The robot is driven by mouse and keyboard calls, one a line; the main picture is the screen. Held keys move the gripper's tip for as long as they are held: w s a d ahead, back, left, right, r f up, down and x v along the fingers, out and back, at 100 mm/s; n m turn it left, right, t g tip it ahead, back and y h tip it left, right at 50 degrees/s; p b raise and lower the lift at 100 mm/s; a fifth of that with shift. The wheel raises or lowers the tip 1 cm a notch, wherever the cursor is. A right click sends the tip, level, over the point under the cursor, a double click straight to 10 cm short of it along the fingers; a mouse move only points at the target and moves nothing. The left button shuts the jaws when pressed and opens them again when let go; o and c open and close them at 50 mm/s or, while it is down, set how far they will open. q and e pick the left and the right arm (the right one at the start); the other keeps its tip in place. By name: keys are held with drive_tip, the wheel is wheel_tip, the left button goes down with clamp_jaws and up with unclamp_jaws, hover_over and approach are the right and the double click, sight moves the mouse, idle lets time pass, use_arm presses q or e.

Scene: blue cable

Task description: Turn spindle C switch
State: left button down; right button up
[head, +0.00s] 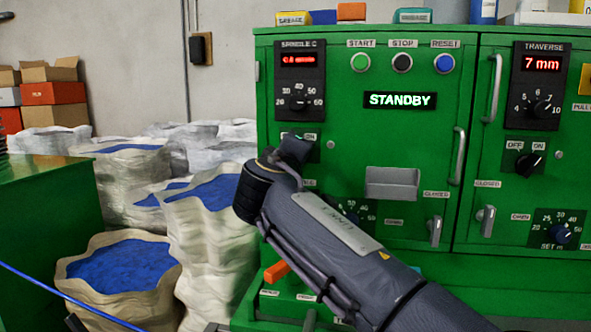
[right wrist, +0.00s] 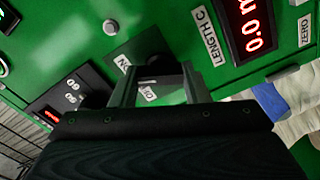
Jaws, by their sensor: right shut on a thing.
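The spindle C panel (head: 299,80) on the green cabinet has a red display above a black dial numbered up to 60. Just below it is the spindle C switch plate (head: 312,138), with its ON label partly showing; my right gripper (head: 293,150) covers the rest in the head view. In the right wrist view, my right gripper (right wrist: 160,76) has its fingers on either side of the dark switch knob (right wrist: 156,62), shut on it. ON and OFF labels show by the fingers. The knob's exact angle is hard to tell. My left gripper is not in view.
A lit STANDBY sign (head: 400,100) and three buttons, green, black and blue, are on the same door. The traverse panel (head: 541,85) has its own OFF/ON switch (head: 528,164) at the right. Metal handles stick out. Open sacks of blue pellets (head: 125,270) stand at the left.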

drive_tip(key=shift+f+m+b, duration=0.15)
drive_tip(key=shift+m+b, duration=0.15)
drive_tip(key=shift+m, duration=0.2)
drive_tip(key=o, duration=1)
drive_tip(key=shift+s+a+b, duration=0.25)
drive_tip(key=shift+s+b, duration=0.05)
drive_tip(key=shift+s, duration=0.95)
drive_tip(key=shift+s+a+b, duration=0.25)
drive_tip(key=shift+s, duration=1.05)
drive_tip(key=shift+s+a+b, duration=0.25)
drive_tip(key=shift+s+b, duration=0.05)
drive_tip(key=shift+s, duration=0.95)
